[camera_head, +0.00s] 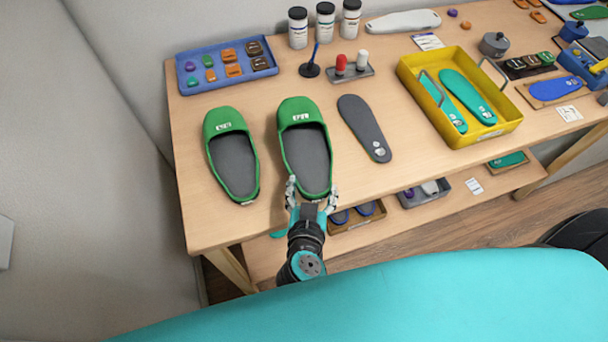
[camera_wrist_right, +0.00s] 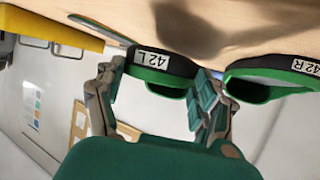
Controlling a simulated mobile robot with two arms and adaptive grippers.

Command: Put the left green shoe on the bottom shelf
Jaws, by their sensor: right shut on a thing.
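Two green shoes with dark grey insides are at the left of the table, toes to the back. The one marked 42 L (camera_wrist_right: 162,65), the right one of the pair in the head view (camera_head: 302,150), is held at its heel end by my right gripper (camera_head: 312,190). In the wrist view my right gripper's fingers (camera_wrist_right: 157,82) are on both sides of it. I cannot tell whether it touches the tabletop. The other shoe (camera_head: 233,160), marked 42 R in the wrist view (camera_wrist_right: 275,78), stands beside it. The bottom shelf (camera_head: 395,236) shows under the table's front edge. My left gripper is not in view.
On the shelf are a brown tray (camera_head: 376,222) with blue insoles and a grey bin (camera_head: 407,197). On the table are a grey insole (camera_head: 362,125), a yellow tray (camera_head: 464,139) and a blue tray (camera_head: 227,82). The shelf's front strip looks clear.

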